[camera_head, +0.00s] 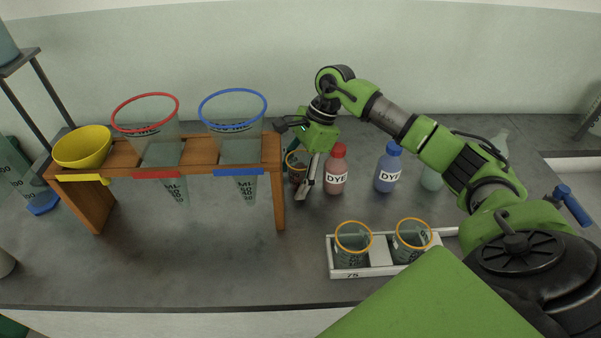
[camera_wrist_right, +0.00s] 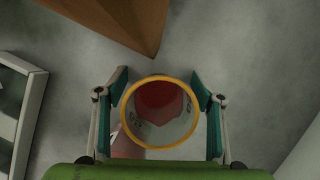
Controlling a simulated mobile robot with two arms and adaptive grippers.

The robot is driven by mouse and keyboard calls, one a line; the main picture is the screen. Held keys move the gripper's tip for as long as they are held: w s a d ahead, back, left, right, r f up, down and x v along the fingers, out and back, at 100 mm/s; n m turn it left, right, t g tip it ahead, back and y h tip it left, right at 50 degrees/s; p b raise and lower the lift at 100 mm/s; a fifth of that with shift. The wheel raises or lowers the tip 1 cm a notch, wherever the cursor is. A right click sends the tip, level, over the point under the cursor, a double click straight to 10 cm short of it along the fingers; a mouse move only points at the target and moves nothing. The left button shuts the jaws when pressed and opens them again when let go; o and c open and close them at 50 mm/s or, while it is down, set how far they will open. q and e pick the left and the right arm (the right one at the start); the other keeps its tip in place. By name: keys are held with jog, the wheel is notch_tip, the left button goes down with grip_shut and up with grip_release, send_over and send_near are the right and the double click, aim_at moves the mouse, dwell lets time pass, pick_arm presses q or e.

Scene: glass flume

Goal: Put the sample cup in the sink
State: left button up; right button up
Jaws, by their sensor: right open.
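An orange-rimmed clear cup (camera_head: 294,161), apparently the sample cup, stands on the counter beside the right leg of the wooden rack. In the right wrist view the cup (camera_wrist_right: 161,139) shows from above, with something red inside or seen through it. My right gripper (camera_head: 307,178) is open, pointing down, with its fingers (camera_wrist_right: 163,110) on either side of the cup. In the head view the gripper hides part of the cup. A pale recess at the right edge may be the sink (camera_head: 577,168), but I cannot tell. My left gripper is out of view.
The wooden rack (camera_head: 205,157) holds red- and blue-rimmed funnels and a yellow bowl. A red dye bottle (camera_head: 336,170) stands close right of the gripper, a blue dye bottle (camera_head: 387,168) beyond. A white tray (camera_head: 380,257) holds two similar cups. The front-left counter is clear.

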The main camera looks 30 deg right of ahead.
jog(key=c, duration=1.3)
jog(key=shift+r, duration=0.1)
jog(key=shift+c, duration=0.2)
